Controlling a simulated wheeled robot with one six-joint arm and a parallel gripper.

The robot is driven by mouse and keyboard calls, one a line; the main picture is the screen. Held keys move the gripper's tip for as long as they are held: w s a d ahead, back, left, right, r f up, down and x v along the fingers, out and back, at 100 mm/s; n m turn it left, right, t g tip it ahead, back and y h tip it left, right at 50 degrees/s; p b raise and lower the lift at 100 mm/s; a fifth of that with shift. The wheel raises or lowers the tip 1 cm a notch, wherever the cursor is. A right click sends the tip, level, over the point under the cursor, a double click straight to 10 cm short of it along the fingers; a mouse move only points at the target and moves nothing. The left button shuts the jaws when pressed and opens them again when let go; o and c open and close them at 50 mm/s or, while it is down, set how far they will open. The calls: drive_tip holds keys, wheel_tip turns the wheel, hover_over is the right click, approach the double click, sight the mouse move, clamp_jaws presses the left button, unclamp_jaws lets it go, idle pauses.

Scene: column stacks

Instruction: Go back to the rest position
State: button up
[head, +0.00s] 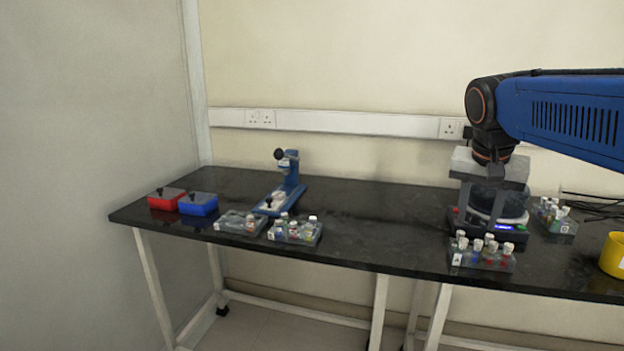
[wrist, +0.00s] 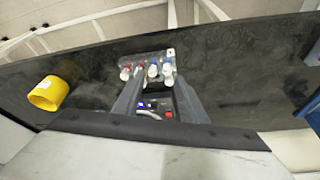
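My gripper (head: 481,205) hangs pointing down over a dark bench device (head: 505,232) with a round rim, a lit blue display and a green light, at the right of the black bench. In the wrist view my gripper (wrist: 160,82) has its two grey fingers apart. The device's display and a red button (wrist: 168,115) show between them, and I see nothing held. The fingers overlap the device in the head view; whether they touch it I cannot tell.
A vial rack (head: 482,255) stands in front of the device, another (head: 556,217) to its right, beside a yellow container (head: 614,254) and cables. Farther left are two more racks (head: 295,232) (head: 240,224), a blue stand (head: 287,185), a blue box (head: 198,205) and a red box (head: 165,200). The bench middle is clear.

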drive_tip(key=s+a+f+n+y, duration=0.1)
drive_tip(key=s+a+f+n, duration=0.2)
drive_tip(key=s+f, duration=0.6)
drive_tip(key=s+a+f+n+t+y, duration=0.1)
drive_tip(key=s+a+f+n, duration=0.2)
drive_tip(key=s+f, duration=0.7)
drive_tip(key=shift+s+n+t, duration=0.2)
drive_tip(key=shift+n+t, duration=0.1)
drive_tip(key=shift+n, duration=0.2)
